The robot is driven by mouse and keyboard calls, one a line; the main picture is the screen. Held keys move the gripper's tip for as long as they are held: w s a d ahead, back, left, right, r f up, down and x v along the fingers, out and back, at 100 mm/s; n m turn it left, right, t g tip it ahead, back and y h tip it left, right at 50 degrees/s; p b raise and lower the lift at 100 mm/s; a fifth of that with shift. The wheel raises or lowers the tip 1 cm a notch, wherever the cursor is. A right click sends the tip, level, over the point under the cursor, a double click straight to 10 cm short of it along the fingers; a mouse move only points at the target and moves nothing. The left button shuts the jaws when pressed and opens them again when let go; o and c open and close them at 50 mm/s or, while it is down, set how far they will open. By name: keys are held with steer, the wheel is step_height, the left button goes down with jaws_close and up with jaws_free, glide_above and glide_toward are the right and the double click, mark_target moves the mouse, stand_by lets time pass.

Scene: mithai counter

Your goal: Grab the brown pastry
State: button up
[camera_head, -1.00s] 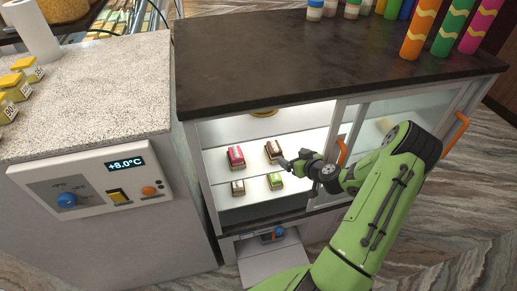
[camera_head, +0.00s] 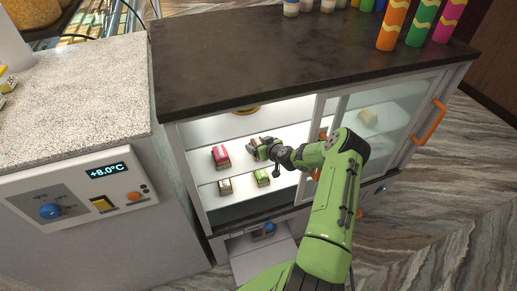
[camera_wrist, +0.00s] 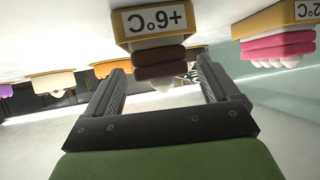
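The brown pastry (camera_wrist: 158,62) shows in the wrist view, inverted, in dark and light brown layers on a yellow-edged holder with a "+6°C" label (camera_wrist: 160,21). My gripper (camera_wrist: 160,72) is open, with one finger on each side of the pastry in that view and a gap beside each. I cannot tell how far the pastry reaches between the fingers. In the head view my gripper (camera_head: 257,149) is inside the lit display case, over the brown pastry's place, and mostly hides it.
A pink pastry (camera_head: 221,156) stands left of my gripper; a green one (camera_head: 262,177) and a pale-topped brown one (camera_head: 224,186) stand nearer the front. The sliding glass door (camera_head: 385,115) is close on the right. The dark countertop (camera_head: 290,60) overhangs the shelves.

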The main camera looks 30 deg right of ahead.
steer(key=c, duration=1.1)
steer(key=shift+r, duration=0.1)
steer(key=shift+c, duration=0.2)
